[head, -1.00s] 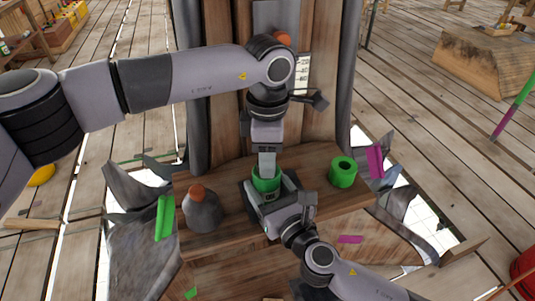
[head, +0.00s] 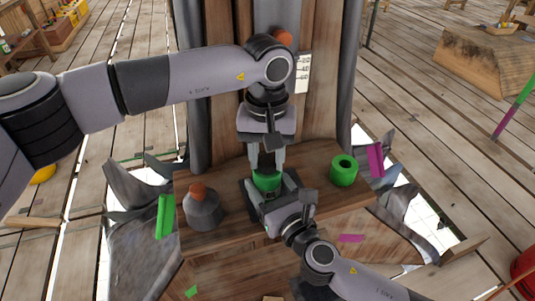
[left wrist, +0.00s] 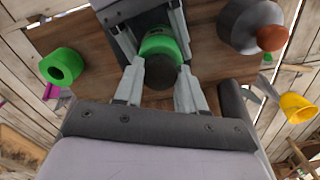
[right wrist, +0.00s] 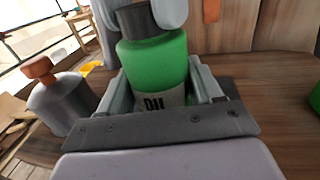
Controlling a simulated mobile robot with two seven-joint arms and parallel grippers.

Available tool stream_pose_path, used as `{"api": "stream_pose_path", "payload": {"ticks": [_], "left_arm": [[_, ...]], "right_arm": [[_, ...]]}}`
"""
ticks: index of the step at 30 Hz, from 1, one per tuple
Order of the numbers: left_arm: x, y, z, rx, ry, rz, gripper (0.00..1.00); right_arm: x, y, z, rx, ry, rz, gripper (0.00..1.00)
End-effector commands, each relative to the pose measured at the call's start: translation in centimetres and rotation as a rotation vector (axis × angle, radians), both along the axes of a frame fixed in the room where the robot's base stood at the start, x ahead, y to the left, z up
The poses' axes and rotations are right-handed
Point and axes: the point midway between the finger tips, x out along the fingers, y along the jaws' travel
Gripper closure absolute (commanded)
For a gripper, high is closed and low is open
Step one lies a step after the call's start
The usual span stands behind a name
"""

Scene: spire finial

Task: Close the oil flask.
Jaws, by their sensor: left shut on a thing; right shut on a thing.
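The oil flask is green with a pale label reading "OIL" (right wrist: 158,65) and stands upright on the wooden bench; in the head view it shows as a green body (head: 266,181). A dark cap (right wrist: 137,21) sits on its top, upright as far as I can see; its thread is hidden. My left gripper (head: 267,160) comes from above and is shut on the cap, which shows between its fingers in the left wrist view (left wrist: 161,78). My right gripper (head: 272,198) is shut around the flask's body, low down.
A grey flask with an orange stopper (head: 203,213) stands left on the bench (head: 235,235). A green hollow cylinder (head: 343,171) stands to the right. Green (head: 165,217) and magenta (head: 375,160) pieces are near the bench's sides. A post rises behind.

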Motion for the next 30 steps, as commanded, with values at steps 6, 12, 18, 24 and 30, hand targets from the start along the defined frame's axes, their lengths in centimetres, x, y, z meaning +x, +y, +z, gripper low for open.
{"api": "stream_pose_path", "payload": {"ticks": [6, 12, 18, 24, 30], "left_arm": [[0.03, 0.06, 0.06, -0.001, -0.001, -0.353, 0.88], [0.05, 0.11, 0.05, 0.0, -0.001, -0.651, 0.88], [0.06, 0.12, 0.04, -0.001, -0.001, -0.801, 0.88], [0.06, 0.12, 0.04, -0.001, -0.001, -0.817, 0.88], [0.05, 0.11, 0.04, -0.001, -0.001, -0.815, 0.38]], "right_arm": [[-0.04, -0.02, -0.16, -0.001, 0.003, 0.0, 1.0], [-0.04, -0.02, -0.16, -0.001, 0.003, 0.0, 1.0], [-0.03, -0.03, -0.17, -0.002, 0.004, 0.0, 1.0], [-0.03, -0.03, -0.17, -0.002, 0.004, 0.0, 1.0], [-0.03, -0.03, -0.18, -0.002, 0.004, 0.0, 1.0]]}}
